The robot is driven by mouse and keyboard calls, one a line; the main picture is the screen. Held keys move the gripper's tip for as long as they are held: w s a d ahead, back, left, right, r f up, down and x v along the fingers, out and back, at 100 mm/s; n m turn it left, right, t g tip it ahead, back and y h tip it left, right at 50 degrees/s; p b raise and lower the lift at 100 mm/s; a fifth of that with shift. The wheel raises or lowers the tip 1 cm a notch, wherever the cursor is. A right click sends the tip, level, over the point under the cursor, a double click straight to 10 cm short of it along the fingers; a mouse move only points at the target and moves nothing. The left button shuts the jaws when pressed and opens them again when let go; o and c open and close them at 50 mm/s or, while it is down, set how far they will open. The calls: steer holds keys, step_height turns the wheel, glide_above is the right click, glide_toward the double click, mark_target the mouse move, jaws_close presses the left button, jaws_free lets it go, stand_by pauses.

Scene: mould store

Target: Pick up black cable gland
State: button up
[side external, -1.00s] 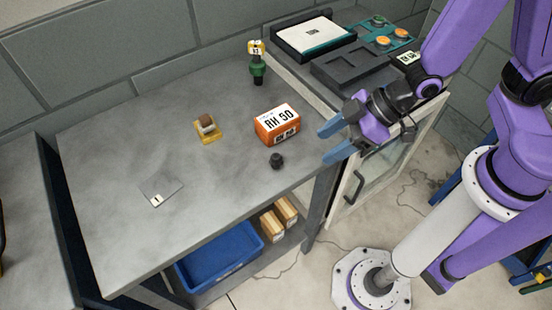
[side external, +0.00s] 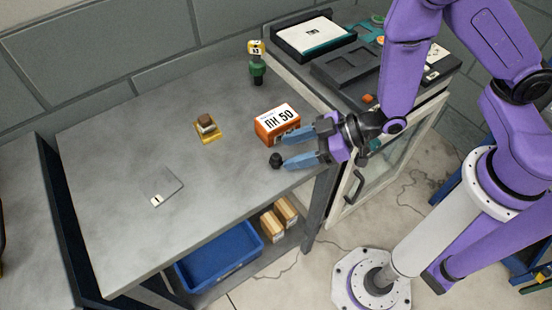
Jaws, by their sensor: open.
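The black cable gland (side external: 275,160) is a small dark piece standing on the grey table near its right front edge, just in front of the orange box. My gripper (side external: 282,151) has come in from the right with its blue fingers pointing left. The fingers are open. The lower fingertip is close to the gland's right side, and the upper fingertip overlaps the lower part of the orange box in this view. I cannot tell whether either finger touches anything.
An orange box labelled RH 50 (side external: 277,122) stands right behind the gland. The table's left side is mostly clear.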

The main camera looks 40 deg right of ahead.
mark_target(276, 156)
steer(key=shift+x, duration=1.7)
steer(key=c, duration=1)
steer(key=shift+r, duration=0.1)
jaws_close()
